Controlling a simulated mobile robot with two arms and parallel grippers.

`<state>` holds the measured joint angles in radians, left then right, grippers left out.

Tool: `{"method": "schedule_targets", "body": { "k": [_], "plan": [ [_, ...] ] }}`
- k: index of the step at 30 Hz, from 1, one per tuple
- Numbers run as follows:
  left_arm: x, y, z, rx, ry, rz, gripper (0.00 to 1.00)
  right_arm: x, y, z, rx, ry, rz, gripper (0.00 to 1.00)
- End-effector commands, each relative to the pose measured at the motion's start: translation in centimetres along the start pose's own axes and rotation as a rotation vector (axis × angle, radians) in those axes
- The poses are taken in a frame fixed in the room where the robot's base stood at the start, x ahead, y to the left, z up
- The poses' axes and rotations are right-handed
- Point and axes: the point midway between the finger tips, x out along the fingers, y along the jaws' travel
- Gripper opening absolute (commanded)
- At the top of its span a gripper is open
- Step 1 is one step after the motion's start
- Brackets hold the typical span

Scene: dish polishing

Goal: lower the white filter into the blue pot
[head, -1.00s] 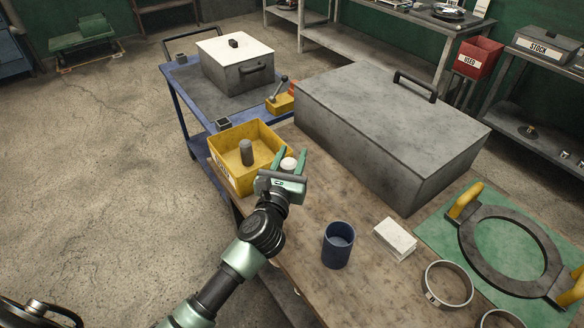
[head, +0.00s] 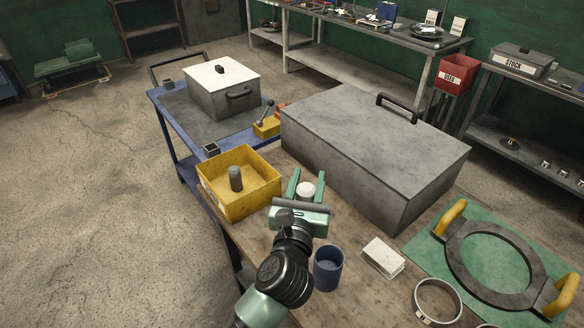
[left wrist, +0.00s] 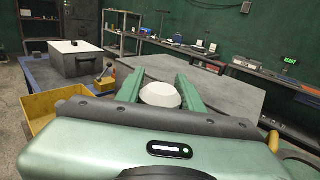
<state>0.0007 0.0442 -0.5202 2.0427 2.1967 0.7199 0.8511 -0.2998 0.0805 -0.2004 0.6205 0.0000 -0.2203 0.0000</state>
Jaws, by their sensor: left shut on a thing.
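The white filter (head: 306,190) is a small round white piece held between the green fingers of my left gripper (head: 306,186). It also shows in the left wrist view (left wrist: 160,95), between the two fingers (left wrist: 160,88). The gripper is shut on it, over the wooden bench beside the yellow bin. The blue pot (head: 328,268) stands upright on the bench, nearer to me and slightly right of the gripper. Its open top faces up, and my left wrist partly covers its left side. My right gripper is in neither view.
A yellow bin (head: 262,198) with a grey peg (head: 235,178) is left of the gripper. A large grey box (head: 375,135) stands behind. A white block (head: 383,256) lies right of the pot, near a metal ring (head: 459,301) and a green mat (head: 425,238).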

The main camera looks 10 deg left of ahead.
Motion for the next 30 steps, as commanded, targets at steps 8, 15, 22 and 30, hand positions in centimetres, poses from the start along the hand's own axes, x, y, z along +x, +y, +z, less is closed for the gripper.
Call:
{"method": "schedule_targets", "body": {
  "k": [8, 15, 22, 30],
  "plan": [
    [-3.0, -3.8, -3.7, -0.004, 0.003, 0.0, 0.0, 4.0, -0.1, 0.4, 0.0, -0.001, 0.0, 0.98],
    [-4.7, -6.1, -5.9, -0.002, 0.002, 0.0, 0.0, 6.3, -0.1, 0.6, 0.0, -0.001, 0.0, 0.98],
    [-5.4, -6.8, -6.5, 0.0, 0.0, 0.001, 0.0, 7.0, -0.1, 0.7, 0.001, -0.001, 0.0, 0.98],
    [-5.4, -6.9, -6.4, 0.001, 0.0, 0.0, 0.0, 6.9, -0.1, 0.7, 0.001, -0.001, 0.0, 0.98]
  ]
}}
